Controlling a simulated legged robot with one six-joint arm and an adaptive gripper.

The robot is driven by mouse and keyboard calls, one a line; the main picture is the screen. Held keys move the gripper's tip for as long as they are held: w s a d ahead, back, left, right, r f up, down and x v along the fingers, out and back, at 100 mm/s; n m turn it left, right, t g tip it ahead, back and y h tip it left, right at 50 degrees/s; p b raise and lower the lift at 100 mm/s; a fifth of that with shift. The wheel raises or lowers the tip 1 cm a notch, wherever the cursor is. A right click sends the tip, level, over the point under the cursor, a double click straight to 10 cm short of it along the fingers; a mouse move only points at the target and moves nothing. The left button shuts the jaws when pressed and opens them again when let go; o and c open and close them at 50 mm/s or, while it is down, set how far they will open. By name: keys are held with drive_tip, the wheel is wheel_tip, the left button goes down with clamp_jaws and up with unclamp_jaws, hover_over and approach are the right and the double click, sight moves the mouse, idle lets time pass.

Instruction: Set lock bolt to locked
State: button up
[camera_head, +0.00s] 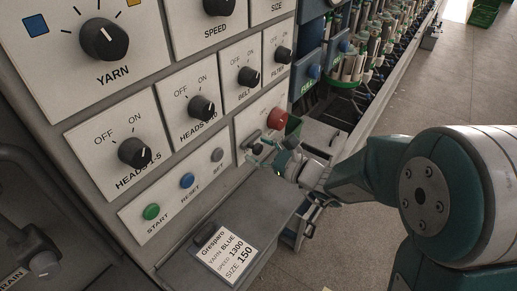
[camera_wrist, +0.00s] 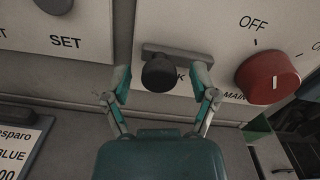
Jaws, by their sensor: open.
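The lock bolt is a dark round knob (camera_wrist: 159,73) on a short grey bar set on the white panel. Its label is mostly hidden, with only a "K" showing to the right of the knob. My gripper (camera_wrist: 163,82) is open, with one finger to the left of the knob and one to the right. It holds nothing, and I cannot tell whether either finger touches the knob. In the head view my gripper (camera_head: 267,154) is at the panel, at the lower left of the red main knob (camera_head: 277,119), and partly covers the bolt.
The red main knob (camera_wrist: 268,76) sits close to the right of my right finger. A grey set button (camera_wrist: 55,4) is at the upper left. A shelf with a job card (camera_head: 226,250) juts out below the panel. Spindles (camera_head: 365,50) stand at the back right.

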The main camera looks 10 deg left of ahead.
sight(260, 135)
drive_tip(key=shift+a, duration=0.1)
clamp_jaws()
drive_tip(key=shift+w+d, duration=0.3)
drive_tip(key=shift+w, duration=0.4)
drive_tip(key=shift+w+d, duration=0.25)
drive_tip(key=shift+w, duration=0.4)
drive_tip(key=shift+w+d, duration=0.3)
drive_tip(key=shift+w, duration=0.4)
drive_tip(key=shift+r, duration=0.1)
unclamp_jaws()
drive_tip(key=shift+d, duration=0.1)
